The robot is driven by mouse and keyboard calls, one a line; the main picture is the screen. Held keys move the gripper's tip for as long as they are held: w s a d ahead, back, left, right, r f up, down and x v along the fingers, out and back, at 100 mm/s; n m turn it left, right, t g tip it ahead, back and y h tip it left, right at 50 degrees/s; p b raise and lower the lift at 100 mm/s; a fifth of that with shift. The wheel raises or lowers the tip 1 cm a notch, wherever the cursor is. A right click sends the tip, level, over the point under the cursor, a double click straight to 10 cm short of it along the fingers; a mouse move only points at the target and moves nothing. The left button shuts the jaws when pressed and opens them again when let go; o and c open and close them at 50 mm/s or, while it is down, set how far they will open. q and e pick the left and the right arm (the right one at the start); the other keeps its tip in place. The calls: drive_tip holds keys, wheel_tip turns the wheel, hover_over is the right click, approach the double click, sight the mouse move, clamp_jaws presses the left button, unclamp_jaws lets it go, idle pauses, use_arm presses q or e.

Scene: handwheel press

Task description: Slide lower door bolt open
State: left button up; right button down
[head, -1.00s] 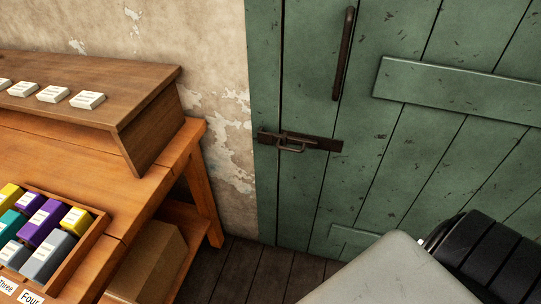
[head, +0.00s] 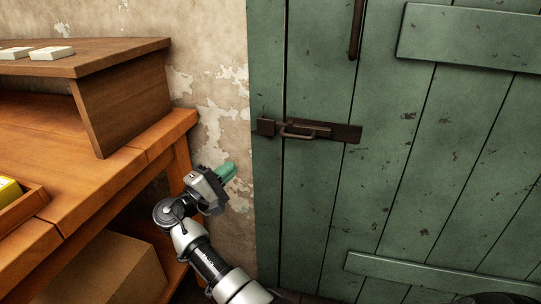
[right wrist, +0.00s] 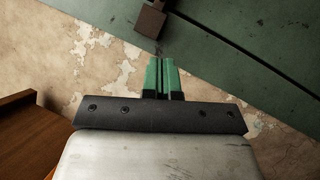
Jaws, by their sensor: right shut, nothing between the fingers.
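The lower door bolt (head: 330,131) is a dark rusty metal bolt with a looped handle (head: 298,134), set across the left edge of the green plank door (head: 400,150). In the right wrist view, a dark end of metal hardware (right wrist: 150,20) shows at the top, ahead of the fingers. My right gripper (head: 228,172) has green fingertips and is left of and below the bolt, in front of the plaster wall, apart from the bolt. It also shows in the right wrist view (right wrist: 160,62), with its fingers together and empty. My left gripper is not in view.
A wooden workbench (head: 130,165) with a raised shelf (head: 125,95) stands at the left, near my right arm. A cardboard box (head: 110,270) sits under it. A vertical door handle (head: 356,30) is above the bolt. The space before the door is clear.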

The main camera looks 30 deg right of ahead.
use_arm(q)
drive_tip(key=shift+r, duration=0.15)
use_arm(e)
drive_tip(key=shift+r, duration=0.15)
drive_tip(key=b, duration=0.1)
approach(282, 129)
drive_tip(key=w+d, duration=0.2)
drive_tip(key=w, duration=0.1)
drive_tip(key=d, duration=0.1)
drive_tip(key=s+d, duration=0.1)
drive_tip(key=shift+d+r, duration=0.3)
drive_tip(key=shift+d, duration=0.05)
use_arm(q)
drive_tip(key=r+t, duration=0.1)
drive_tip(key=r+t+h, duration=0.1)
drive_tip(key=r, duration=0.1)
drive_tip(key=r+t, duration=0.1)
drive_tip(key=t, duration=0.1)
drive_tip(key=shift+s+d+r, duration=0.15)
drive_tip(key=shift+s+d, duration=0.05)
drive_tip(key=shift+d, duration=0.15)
use_arm(e)
drive_tip(key=shift+s+d+r, duration=0.15)
drive_tip(key=shift+s+d, duration=0.1)
drive_tip(key=shift+d, duration=0.1)
drive_tip(key=shift+s, duration=0.1)
